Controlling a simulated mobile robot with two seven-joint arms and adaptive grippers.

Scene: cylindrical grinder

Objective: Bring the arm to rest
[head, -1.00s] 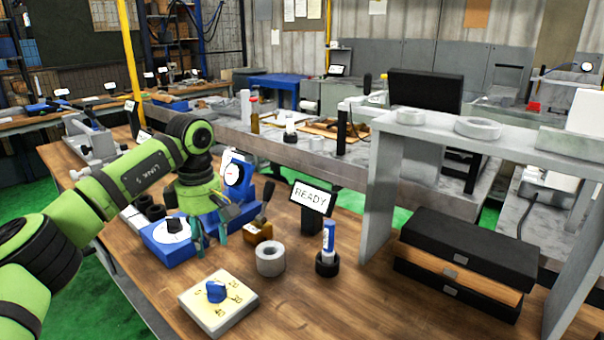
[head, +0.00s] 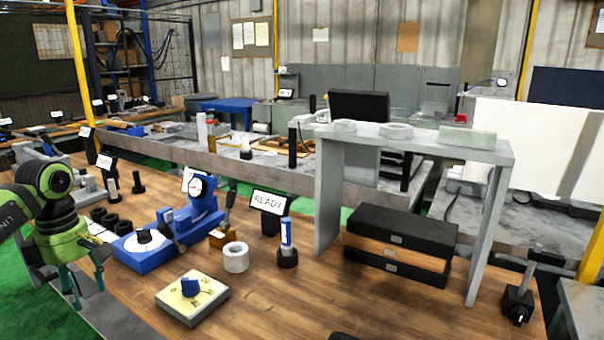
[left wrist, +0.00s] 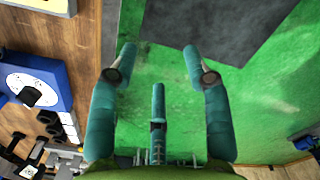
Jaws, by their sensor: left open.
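My left arm is green, and its gripper (head: 84,280) hangs at the left of the head view, off the left edge of the wooden bench (head: 330,295). The gripper points down, with teal fingers apart and nothing between them. In the left wrist view the open fingers (left wrist: 158,62) show over green floor (left wrist: 160,100), with the bench edge to the left. My right gripper is not in view.
On the bench are a blue dial-gauge device (head: 148,247), a cream panel with a blue knob (head: 193,297), a grey ring (head: 236,257), a blue-white tube (head: 287,236), a READY sign (head: 268,202) and stacked black cases (head: 400,236) under a grey shelf.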

